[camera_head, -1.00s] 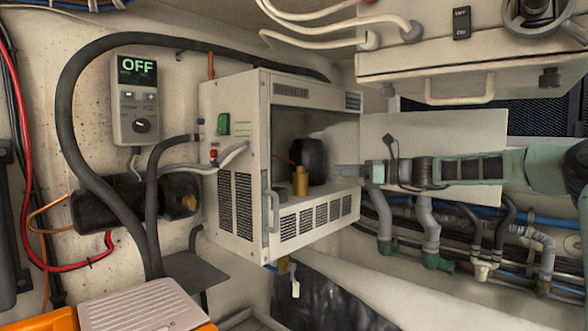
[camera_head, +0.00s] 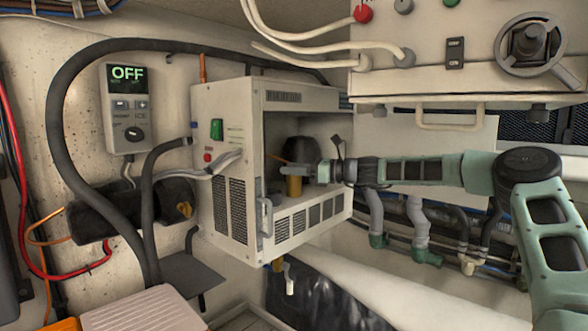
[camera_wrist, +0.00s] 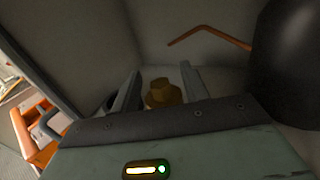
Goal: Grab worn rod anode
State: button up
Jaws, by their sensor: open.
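A brass-coloured fitting with a hex head stands inside the open white cabinet, and I take it for the worn rod anode (camera_head: 294,187). In the wrist view the anode's hex top and round flange (camera_wrist: 161,93) show between my two fingers. No rod shape below the flange can be made out. My gripper (camera_head: 292,169) reaches into the cabinet from the right, at the fitting's upper end. In the wrist view my gripper (camera_wrist: 160,80) is open, with one finger on each side of the fitting. I cannot tell whether either finger touches it.
The white cabinet (camera_head: 236,107) has side walls close around my gripper. A dark rounded body (camera_wrist: 295,65) sits beside it inside, with a bent copper tube (camera_wrist: 210,34). A white panel box with a handle (camera_head: 450,124) hangs above my arm. Grey pipes (camera_head: 418,225) run below.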

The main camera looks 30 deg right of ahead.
grip_shut()
jog(key=shift+r, duration=0.1)
